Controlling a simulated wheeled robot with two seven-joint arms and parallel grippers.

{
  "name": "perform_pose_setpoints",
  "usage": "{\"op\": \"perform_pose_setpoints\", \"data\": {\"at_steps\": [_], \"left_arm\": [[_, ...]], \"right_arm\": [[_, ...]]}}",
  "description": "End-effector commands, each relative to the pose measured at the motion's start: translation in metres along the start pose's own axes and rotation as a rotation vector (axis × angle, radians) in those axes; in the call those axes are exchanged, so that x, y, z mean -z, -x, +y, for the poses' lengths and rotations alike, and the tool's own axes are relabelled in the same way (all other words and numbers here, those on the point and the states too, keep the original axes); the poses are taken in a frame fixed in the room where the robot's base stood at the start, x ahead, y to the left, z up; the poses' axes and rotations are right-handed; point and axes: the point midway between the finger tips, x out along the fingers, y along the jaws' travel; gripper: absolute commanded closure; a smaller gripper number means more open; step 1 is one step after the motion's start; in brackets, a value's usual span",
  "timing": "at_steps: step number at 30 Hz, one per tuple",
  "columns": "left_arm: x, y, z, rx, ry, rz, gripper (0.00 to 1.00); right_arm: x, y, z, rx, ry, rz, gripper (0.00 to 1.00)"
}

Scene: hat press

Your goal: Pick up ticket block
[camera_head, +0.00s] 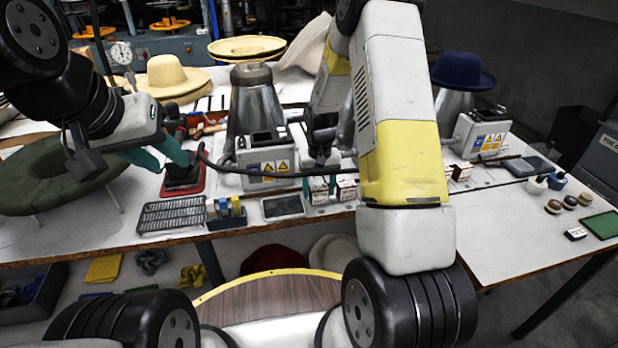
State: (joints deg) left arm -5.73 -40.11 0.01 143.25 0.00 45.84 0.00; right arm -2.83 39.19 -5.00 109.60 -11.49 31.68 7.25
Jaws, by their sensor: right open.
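Small white-and-dark blocks with printed faces stand near the table's front edge: one left block (319,193) and one right block (346,190). A similar block (461,172) stands further right. I cannot tell which one is the ticket block. My left gripper (115,150) hangs at the left, above the green hat form and away from the blocks. Its jaw state is unclear.
A metal hat former with a white control box (268,165) stands behind the blocks. A black cable crosses there. A tablet (283,206), a wire rack (171,214) and a red plate (183,190) lie left. A blue hat (462,70) is at right.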

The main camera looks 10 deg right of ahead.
Motion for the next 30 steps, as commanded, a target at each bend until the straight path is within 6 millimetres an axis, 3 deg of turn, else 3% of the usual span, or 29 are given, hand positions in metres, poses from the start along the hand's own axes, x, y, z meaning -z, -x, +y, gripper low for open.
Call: {"op": "perform_pose_setpoints", "data": {"at_steps": [3, 10, 18, 30], "left_arm": [[0.0, 0.0, 0.0, 0.0, 0.0, 0.0, 0.64], [0.0, 0.0, -0.0001, 0.0, 0.0, 0.0, 0.64], [0.0, 0.0, 0.0, 0.0, 0.0, 0.0, 0.64], [0.0, 0.0, 0.0, 0.0, 0.0, 0.0, 0.64]], "right_arm": [[-0.0003, -0.0094, 0.0, 0.0, 0.0, -0.001, 0.38], [0.0, -0.0103, 0.0, 0.0, 0.0, 0.001, 0.38], [-0.0001, -0.0102, 0.0, 0.0, 0.001, 0.0, 0.89], [0.0002, -0.0031, -0.0001, 0.0, 0.001, 0.001, 0.9]]}}
